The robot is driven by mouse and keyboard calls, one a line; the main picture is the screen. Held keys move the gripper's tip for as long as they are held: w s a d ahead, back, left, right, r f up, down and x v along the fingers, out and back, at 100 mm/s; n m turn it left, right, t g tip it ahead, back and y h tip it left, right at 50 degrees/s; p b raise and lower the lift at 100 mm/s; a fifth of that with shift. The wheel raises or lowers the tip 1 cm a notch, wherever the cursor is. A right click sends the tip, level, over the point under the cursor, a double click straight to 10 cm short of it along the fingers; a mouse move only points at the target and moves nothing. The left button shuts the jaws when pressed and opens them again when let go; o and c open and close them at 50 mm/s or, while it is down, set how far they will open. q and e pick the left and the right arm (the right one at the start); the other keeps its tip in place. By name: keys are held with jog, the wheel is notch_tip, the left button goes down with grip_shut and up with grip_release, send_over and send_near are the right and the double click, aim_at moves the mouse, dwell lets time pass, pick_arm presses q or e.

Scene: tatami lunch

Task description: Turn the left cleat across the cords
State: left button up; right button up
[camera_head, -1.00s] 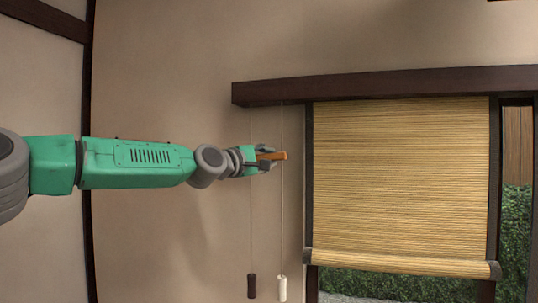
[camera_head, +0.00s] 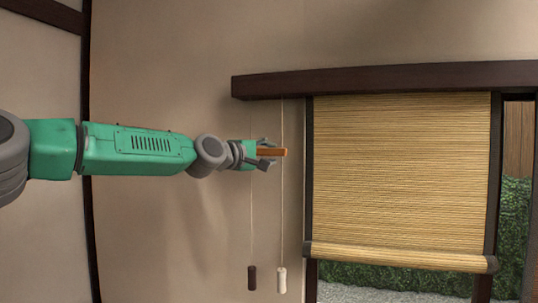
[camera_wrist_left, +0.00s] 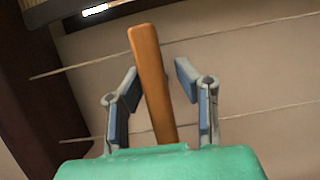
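The left cleat is an orange-brown wooden bar (camera_head: 272,152), lying about level on the wall in the head view. Its right end overlaps the pale right cord (camera_head: 282,205). The thinner left cord (camera_head: 251,215) hangs behind my left gripper (camera_head: 268,153). In the left wrist view the cleat (camera_wrist_left: 149,75) stands between the two fingers of my left gripper (camera_wrist_left: 157,78), with a gap visible on each side. The gripper is open around it. An upper cord (camera_wrist_left: 185,42) and a lower cord (camera_wrist_left: 258,112) run across there. The cleat's mount is hidden. My right gripper is out of view.
A dark knob (camera_head: 252,278) and a white knob (camera_head: 282,280) hang at the cord ends. A bamboo blind (camera_head: 400,170) covers most of the window at right, under a dark wooden beam (camera_head: 390,80). The wall below my left arm is clear.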

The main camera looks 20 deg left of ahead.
pick_arm(q)
jog(key=shift+o, duration=0.2)
jog(key=shift+a, duration=0.1)
jog(key=shift+r, duration=0.1)
jog(key=shift+s+a, duration=0.1)
jog(key=shift+s, duration=0.1)
jog(key=v, duration=1.1)
jog(key=shift+s+a, duration=0.15)
jog(key=shift+s, duration=0.05)
